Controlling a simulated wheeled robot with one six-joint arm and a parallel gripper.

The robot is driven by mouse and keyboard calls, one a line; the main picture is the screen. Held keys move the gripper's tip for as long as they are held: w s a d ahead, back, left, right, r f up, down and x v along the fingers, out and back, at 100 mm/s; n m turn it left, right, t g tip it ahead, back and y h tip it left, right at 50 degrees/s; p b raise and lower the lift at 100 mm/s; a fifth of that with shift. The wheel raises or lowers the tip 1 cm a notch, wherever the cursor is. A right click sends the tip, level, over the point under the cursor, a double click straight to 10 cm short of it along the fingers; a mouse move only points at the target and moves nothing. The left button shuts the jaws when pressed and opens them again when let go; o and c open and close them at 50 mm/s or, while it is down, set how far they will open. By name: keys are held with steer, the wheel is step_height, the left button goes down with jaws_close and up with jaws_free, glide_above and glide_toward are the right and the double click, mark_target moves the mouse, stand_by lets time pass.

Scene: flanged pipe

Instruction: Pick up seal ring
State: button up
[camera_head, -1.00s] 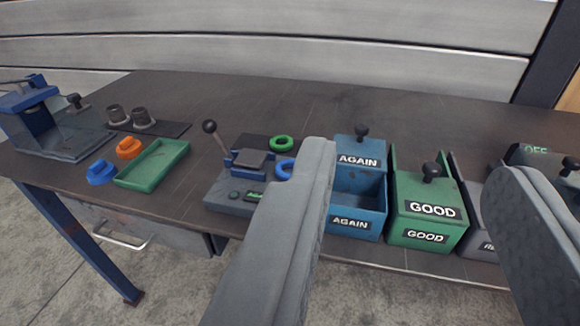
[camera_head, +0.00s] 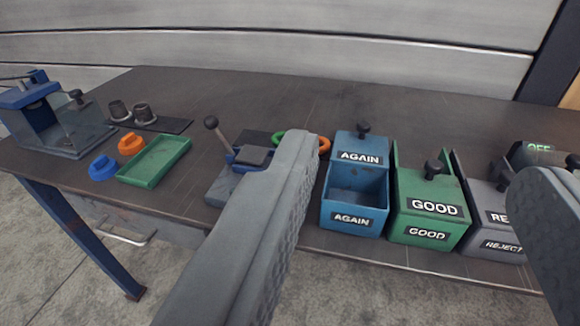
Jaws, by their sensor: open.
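A green seal ring (camera_head: 279,138) lies on the dark mat in the middle of the bench, partly hidden behind my gripper's left finger. Part of an orange ring (camera_head: 324,145) shows just right of that finger; the rest is hidden. No blue ring shows now. My gripper (camera_head: 425,165) is open and empty, its two fingers wide apart. The bins show between the fingers, and the rings lie at the left finger's tip in the picture, beyond it.
A blue AGAIN bin (camera_head: 352,222), a green GOOD bin (camera_head: 426,235) and a grey REJECT bin (camera_head: 497,243) line the front edge. A lever clamp fixture (camera_head: 249,156) stands left of my finger. A green tray (camera_head: 155,163) is farther left.

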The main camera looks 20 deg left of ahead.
steer(key=w+a+f+n+g+y, duration=0.1)
steer(key=w+a+f+n+g, duration=0.15)
steer(key=w+g, duration=0.4)
steer(key=w+a+f+n+g+y, duration=0.1)
steer(key=w+a+f+n+g, duration=0.15)
steer(key=w, duration=0.65)
steer(key=w+a+f+n+g, duration=0.25)
steer(key=w+g, duration=0.25)
steer(key=w, duration=0.3)
steer(key=shift+m+y, duration=0.3)
steer(key=shift+m, duration=0.05)
steer(key=x, duration=1)
steer(key=w+x, duration=0.1)
steer(key=x, duration=0.5)
steer(key=shift+a+r, duration=0.1)
steer(key=shift+r, duration=0.05)
steer(key=shift+c, duration=0.3)
steer(key=c, duration=0.7)
